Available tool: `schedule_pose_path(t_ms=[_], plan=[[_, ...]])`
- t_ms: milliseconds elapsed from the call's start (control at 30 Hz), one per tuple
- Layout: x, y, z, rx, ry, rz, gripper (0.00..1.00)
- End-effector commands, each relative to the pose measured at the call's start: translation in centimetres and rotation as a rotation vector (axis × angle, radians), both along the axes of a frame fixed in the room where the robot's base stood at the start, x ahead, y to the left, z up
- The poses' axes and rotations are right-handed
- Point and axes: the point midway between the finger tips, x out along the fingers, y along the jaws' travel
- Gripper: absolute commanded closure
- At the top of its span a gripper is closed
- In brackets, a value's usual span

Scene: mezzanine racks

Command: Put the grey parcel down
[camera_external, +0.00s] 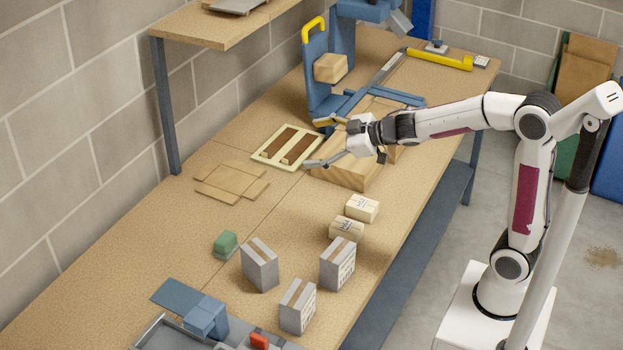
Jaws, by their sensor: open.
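Three grey parcels with brown tape stand upright on the wooden workbench: one at the left (260,266), one at the right (338,264) and one nearer the front (298,308). They are apart from one another. My gripper (318,142) is open, its two fingers spread wide, with nothing seen between them. It is well behind the grey parcels, close to a wooden box (345,175) and a cream tray with brown strips (262,156). I cannot tell its exact height above them.
Two small cream boxes (362,208) (346,229) and a green block (226,243) are near the parcels. Flat cardboard (232,181) lies at the left. A blue stand (318,75) and a shelf (215,30) rise behind.

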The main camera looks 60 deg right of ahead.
Motion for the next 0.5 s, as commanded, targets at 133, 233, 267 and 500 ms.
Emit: schedule_pose_path(t_ms=[133,233,267,500], plan=[[-3.2,-2.0,1.1,-0.001,0.029,-0.116,0.18],[-5.6,-3.1,1.3,0.007,0.061,-0.187,0.18],[-6.4,-3.4,1.2,0.010,0.073,-0.206,0.18],[-13.2,-4.9,0.2,0.051,0.184,-0.341,0.18]])
